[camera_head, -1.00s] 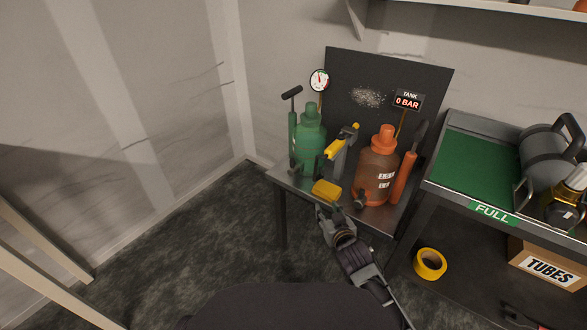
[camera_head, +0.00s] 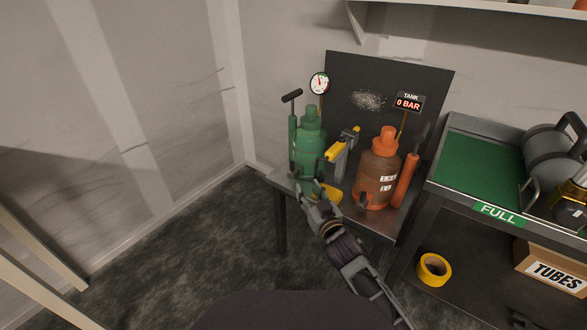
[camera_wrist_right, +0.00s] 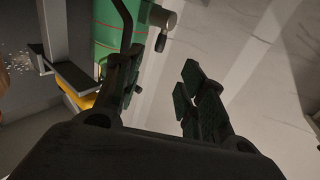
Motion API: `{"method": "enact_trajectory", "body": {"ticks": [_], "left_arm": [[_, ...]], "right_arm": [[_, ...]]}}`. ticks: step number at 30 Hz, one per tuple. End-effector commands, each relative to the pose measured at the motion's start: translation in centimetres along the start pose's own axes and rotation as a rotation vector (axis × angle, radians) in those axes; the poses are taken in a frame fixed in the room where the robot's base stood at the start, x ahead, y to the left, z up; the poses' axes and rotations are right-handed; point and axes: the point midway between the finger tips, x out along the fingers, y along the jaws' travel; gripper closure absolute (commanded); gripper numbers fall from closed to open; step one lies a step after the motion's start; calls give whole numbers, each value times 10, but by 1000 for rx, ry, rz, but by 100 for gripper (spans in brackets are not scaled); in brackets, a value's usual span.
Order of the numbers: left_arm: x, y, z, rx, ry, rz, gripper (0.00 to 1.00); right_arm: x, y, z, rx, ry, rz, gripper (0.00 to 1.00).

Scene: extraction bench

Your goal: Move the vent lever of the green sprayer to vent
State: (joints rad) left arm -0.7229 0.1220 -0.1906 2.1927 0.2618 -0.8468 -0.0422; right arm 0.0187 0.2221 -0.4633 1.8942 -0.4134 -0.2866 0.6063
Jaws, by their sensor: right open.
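The green sprayer (camera_head: 310,140) stands upright at the left of the small bench (camera_head: 283,183), beside a green pump with a black T-handle (camera_head: 292,97). In the right wrist view, the sprayer's green body (camera_wrist_right: 107,30) shows at the top, with a grey cylindrical part (camera_wrist_right: 160,14) and a small dark piece beside it. I cannot tell for certain which part is the vent lever. My right gripper (camera_head: 311,190) is at the bench's front edge, just below the sprayer. Its fingers are apart and empty in the wrist view (camera_wrist_right: 160,80). My left gripper is not in view.
A grey post with a yellow bar (camera_head: 343,145) stands between the green sprayer and an orange sprayer (camera_head: 377,172). A yellow piece (camera_head: 329,194) lies low by my gripper. A dark panel (camera_head: 350,75) rises behind. The tank display (camera_head: 408,102) reads 0 BAR.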

Motion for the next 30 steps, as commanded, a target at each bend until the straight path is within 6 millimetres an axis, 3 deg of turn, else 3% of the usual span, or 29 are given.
{"method": "enact_trajectory", "body": {"ticks": [30], "left_arm": [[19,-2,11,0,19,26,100]], "right_arm": [[64,0,1,0,1,0,59]]}}
